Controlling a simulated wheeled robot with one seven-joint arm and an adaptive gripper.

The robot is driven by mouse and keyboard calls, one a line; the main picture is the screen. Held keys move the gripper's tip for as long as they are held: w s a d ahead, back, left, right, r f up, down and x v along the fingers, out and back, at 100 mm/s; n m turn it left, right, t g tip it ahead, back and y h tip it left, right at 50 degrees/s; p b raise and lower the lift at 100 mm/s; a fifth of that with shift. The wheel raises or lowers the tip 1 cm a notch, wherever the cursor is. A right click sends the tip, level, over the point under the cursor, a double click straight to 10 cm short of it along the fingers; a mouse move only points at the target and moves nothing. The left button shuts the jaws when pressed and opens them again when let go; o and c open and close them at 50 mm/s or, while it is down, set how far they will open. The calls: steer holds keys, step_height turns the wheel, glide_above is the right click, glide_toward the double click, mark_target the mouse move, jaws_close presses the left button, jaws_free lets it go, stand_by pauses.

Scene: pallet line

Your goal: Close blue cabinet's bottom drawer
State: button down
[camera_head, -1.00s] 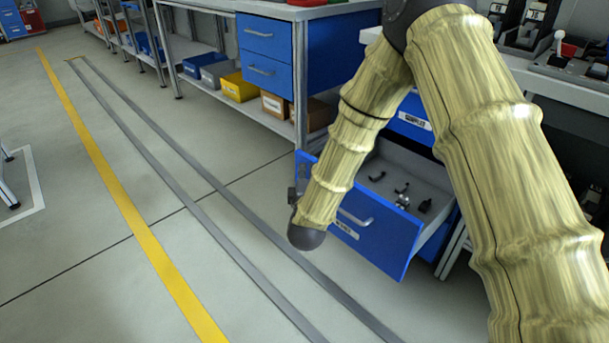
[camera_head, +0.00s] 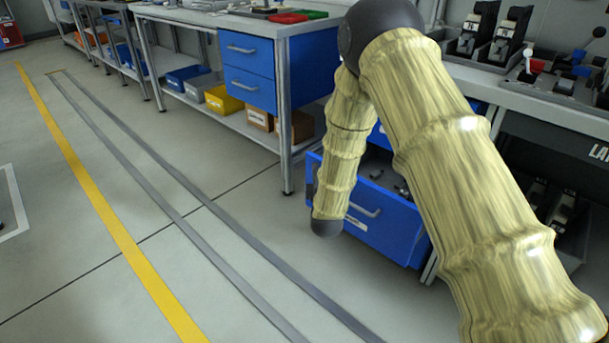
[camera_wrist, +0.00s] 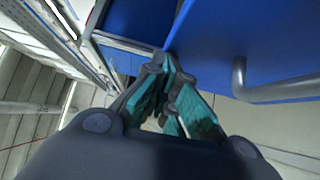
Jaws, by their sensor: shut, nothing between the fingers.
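The blue cabinet's bottom drawer (camera_head: 385,236) is partly open in the head view, with a grey handle (camera_head: 364,206) on its front. A few small dark parts lie inside it. My arm crosses in front of the cabinet and hides much of it. In the wrist view, the blue drawer front (camera_wrist: 222,45) fills the upper right, with its handle (camera_wrist: 240,78) at the right. My gripper (camera_wrist: 168,60) is shut and empty, its fingertips at the edge of the blue panel. I cannot tell whether they touch it. In the head view the gripper is hidden behind my arm.
A workbench with a two-drawer blue unit (camera_head: 247,72) stands to the left. Bins and boxes, including a yellow bin (camera_head: 223,99), sit on its lower shelf. A bench with dark machines (camera_head: 488,35) is at the right. The floor left of the drawer is clear.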

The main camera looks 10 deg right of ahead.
steer(key=w+d+p, duration=0.1)
steer(key=w+d, duration=0.9)
steer(key=d, duration=0.2)
steer(key=shift+d, duration=0.3)
steer(key=shift+f, duration=0.1)
steer(key=shift+s+a, duration=0.1)
